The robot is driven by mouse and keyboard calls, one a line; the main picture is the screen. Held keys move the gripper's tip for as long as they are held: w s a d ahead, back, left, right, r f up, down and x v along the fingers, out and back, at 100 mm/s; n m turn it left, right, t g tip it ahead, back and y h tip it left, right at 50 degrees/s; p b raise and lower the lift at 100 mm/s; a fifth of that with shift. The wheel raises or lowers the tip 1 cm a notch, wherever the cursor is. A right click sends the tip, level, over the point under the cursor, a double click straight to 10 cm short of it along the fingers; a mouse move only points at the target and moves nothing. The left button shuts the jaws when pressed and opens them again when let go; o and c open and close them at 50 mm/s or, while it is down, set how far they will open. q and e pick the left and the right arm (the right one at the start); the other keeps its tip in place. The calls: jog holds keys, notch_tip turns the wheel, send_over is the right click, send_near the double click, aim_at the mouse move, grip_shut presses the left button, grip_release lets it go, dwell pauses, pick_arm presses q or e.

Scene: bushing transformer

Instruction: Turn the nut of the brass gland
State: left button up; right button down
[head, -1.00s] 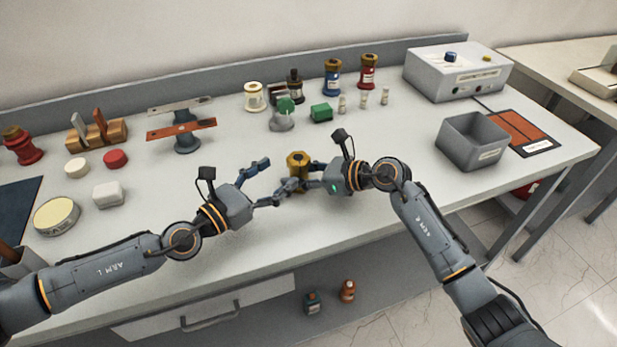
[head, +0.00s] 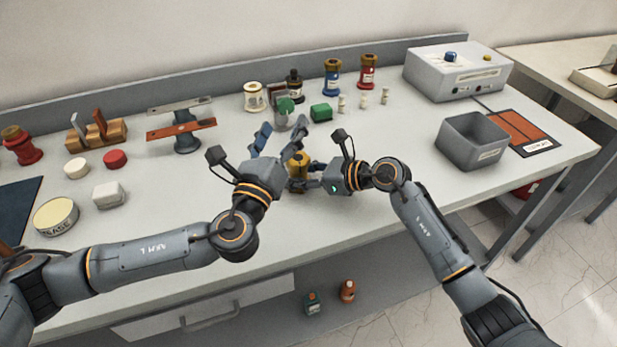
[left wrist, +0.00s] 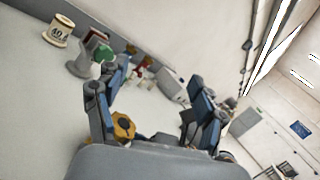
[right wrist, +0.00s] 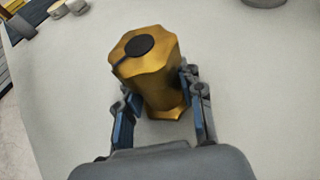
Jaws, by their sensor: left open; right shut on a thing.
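The brass gland (head: 299,161) stands upright on the bench between my two grippers. In the right wrist view the gland (right wrist: 149,85) shows its lobed top nut with a dark disc in the middle. My right gripper (right wrist: 160,108) is shut on the gland's body from the right. My left gripper (head: 288,139) is open and tilted, with its fingers raised just behind and above the gland. In the left wrist view the gland's top (left wrist: 123,127) shows low between the spread fingers, nearer one of them. The gland's lower part is partly hidden by the grippers in the head view.
A green-topped grey piece (head: 284,114) and a green block (head: 321,112) stand close behind the grippers. Blue (head: 332,77) and red (head: 368,71) glands stand at the back. A grey bin (head: 472,140) is at the right. The bench front is clear.

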jog(key=shift+s+d+f, duration=0.1)
jog(key=shift+d+f, duration=0.05)
jog(key=shift+f, duration=0.5)
pick_arm(q)
jog(key=s+d+f+g+y, duration=0.4)
jog(key=s+g+y, duration=0.1)
jog(key=s+y, duration=0.3)
jog(key=shift+s+d+f+g+y, duration=0.2)
jog(key=shift+d+f+g+y, duration=0.1)
jog(key=shift+f+y, duration=0.1)
pick_arm(e)
jog(key=c, duration=1.3)
grip_release()
jog(key=o, duration=0.5)
pick_arm(q)
jog(key=shift+w+f, duration=0.1)
jog(key=shift+w, duration=0.1)
pick_arm(e)
jog(key=shift+o, duration=0.2)
jog(key=shift+w, duration=0.2)
jog(key=shift+r, duration=0.25)
